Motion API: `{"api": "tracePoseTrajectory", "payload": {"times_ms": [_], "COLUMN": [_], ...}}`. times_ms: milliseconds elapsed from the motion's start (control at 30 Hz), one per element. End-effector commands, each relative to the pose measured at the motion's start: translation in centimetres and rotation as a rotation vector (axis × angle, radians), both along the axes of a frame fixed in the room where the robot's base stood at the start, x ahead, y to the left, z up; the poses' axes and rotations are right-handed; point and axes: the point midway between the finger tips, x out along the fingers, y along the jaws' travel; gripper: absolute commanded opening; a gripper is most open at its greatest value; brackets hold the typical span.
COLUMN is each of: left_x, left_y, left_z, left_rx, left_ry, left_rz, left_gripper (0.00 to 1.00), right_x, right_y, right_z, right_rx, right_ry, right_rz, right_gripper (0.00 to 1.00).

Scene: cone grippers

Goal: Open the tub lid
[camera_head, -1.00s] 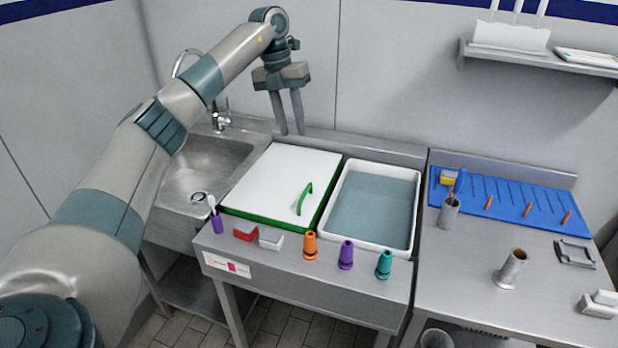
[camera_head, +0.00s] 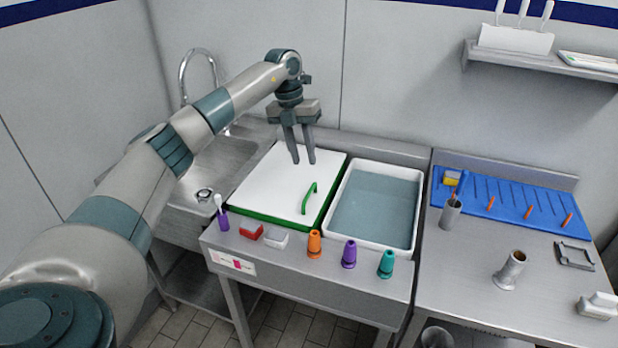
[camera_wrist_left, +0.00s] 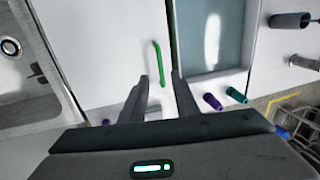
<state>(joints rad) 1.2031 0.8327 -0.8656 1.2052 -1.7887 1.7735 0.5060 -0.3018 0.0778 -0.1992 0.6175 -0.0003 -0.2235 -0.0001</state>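The tub lid (camera_head: 268,187) is a white panel with a green edge, lying flat and closed over the left tub. Its green handle (camera_head: 309,198) stands near the lid's right side; the handle also shows in the left wrist view (camera_wrist_left: 157,62). My left gripper (camera_head: 303,162) points down above the far part of the lid, behind the handle and apart from it. Its two fingers are spread with nothing between them; they also show in the left wrist view (camera_wrist_left: 160,80). My right gripper is not in view.
An open tub of water (camera_head: 374,208) stands right of the lid. A sink (camera_head: 213,175) is on the left.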

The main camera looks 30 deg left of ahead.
Motion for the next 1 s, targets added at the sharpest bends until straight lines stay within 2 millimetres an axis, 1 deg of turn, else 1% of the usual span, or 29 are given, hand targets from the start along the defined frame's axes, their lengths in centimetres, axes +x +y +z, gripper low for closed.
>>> {"api": "tracePoseTrajectory", "payload": {"times_ms": [33,300,500,700,967,1000], "left_x": [-0.1,0.2,0.3,0.4,0.4,0.4], "left_y": [-0.2,-1.2,-1.5,-1.7,-1.7,-1.7], "left_z": [-0.8,-5.4,-7.8,-8.7,-8.8,-8.8], "left_rx": [-0.001,-0.002,0.000,-0.001,-0.001,-0.001], "left_ry": [0.004,0.002,0.001,-0.001,-0.001,-0.001], "left_rz": [-0.001,-0.002,0.000,-0.001,-0.001,-0.001], "left_gripper": [0.28,0.28,0.28,0.28,0.28,0.23], "right_x": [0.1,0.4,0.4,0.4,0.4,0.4], "right_y": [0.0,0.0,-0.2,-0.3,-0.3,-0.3], "right_z": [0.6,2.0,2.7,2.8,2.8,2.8], "right_rx": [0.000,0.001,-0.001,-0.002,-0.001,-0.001], "right_ry": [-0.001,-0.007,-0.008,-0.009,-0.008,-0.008], "right_rz": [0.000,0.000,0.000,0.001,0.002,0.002], "right_gripper": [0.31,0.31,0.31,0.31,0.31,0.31]}}
